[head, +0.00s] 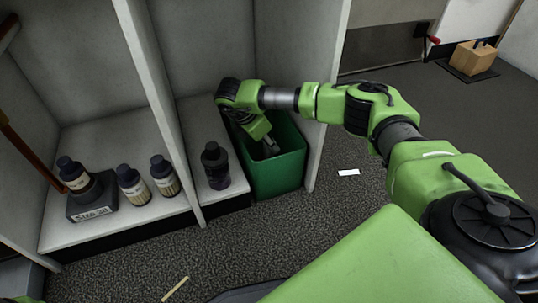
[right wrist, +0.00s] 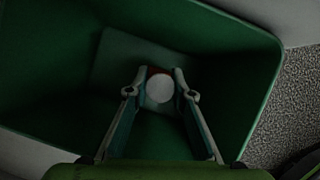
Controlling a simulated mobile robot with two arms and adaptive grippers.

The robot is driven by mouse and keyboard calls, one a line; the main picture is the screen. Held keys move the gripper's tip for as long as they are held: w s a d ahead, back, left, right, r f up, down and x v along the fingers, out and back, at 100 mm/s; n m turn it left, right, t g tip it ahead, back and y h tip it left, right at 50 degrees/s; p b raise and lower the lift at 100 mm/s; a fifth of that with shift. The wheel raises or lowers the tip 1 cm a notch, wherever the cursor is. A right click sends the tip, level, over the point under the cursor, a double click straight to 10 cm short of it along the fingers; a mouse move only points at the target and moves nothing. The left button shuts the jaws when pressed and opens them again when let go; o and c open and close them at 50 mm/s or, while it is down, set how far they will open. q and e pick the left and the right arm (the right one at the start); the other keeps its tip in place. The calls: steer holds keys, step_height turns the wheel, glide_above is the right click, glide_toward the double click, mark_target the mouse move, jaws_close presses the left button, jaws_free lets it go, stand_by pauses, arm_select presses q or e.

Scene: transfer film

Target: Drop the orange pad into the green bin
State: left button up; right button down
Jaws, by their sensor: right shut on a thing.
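The green bin (head: 282,180) stands on the floor between a shelf unit and a pale panel. My right gripper (head: 269,146) reaches down into the bin from above. In the right wrist view the gripper (right wrist: 162,78) is shut on a small round piece, white on its face with a reddish-orange edge, which I take to be the orange pad (right wrist: 160,89). The pad is between the fingertips, inside the outline of the bin (right wrist: 236,70). I cannot tell its height above the bin floor. The pad is hidden in the head view. My left gripper is out of view.
A dark bottle (head: 215,166) stands on the shelf beside the bin. Several bottles stand on the shelf farther left, one on a labelled black block (head: 92,200). A white card (head: 349,172) and a yellowish strip (head: 175,289) lie on the carpet.

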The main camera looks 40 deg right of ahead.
mark_target(270, 152)
step_height(270, 152, down, 3)
steer(key=shift+f+b, duration=0.15)
steer(key=shift+b, duration=0.85)
steer(key=shift+f, duration=0.25)
steer(key=shift+s+f, duration=0.1)
steer(key=shift+f, duration=0.1)
